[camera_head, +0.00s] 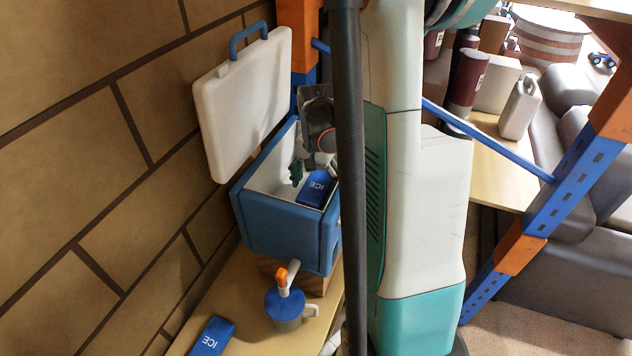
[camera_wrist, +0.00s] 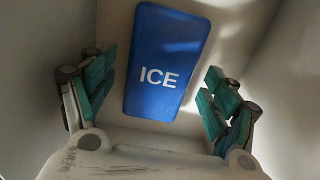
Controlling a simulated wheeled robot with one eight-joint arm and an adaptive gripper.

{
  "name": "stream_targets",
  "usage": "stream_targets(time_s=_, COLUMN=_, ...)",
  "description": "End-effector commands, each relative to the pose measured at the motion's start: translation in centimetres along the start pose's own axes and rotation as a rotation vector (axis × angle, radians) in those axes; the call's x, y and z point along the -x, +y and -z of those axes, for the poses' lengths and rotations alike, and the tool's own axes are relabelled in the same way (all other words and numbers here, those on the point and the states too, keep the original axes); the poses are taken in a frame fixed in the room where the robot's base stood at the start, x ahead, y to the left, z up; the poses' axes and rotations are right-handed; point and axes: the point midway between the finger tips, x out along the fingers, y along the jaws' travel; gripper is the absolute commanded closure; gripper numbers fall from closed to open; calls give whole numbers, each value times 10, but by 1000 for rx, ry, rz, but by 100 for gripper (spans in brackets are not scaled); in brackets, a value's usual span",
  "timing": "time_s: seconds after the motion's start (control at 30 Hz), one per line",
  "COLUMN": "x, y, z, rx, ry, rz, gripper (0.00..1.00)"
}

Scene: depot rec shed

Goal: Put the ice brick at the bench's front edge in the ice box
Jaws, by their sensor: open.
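The ice box (camera_head: 284,237) is a blue cooler with a white inside; its white lid (camera_head: 243,104) stands open against the wall. A blue ice brick (camera_head: 317,188) marked ICE is inside the box; it also shows in the wrist view (camera_wrist: 166,62). My gripper (camera_head: 308,168) reaches down into the box, partly hidden by my arm. In the wrist view its green-padded fingers (camera_wrist: 160,80) are spread, one each side of this brick, with gaps. Whether the brick rests flat on the box floor is unclear. A second blue ice brick (camera_head: 212,336) lies on the bench (camera_head: 238,290) at the lower left.
A jug with a blue lid (camera_head: 286,304) stands in front of the box, below its white-and-orange tap (camera_head: 288,277). The brick wall (camera_head: 90,180) is close on the left. A blue-and-orange rack post (camera_head: 555,205) and a shelf with containers (camera_head: 490,160) are at right.

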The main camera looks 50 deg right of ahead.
Motion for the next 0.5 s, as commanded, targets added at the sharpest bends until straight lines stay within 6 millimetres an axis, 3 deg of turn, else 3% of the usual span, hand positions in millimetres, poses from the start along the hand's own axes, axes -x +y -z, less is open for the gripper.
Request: stream_targets(time_s=0.5, x=94, y=0, z=0, rx=0, ry=0, rz=0, gripper=20)
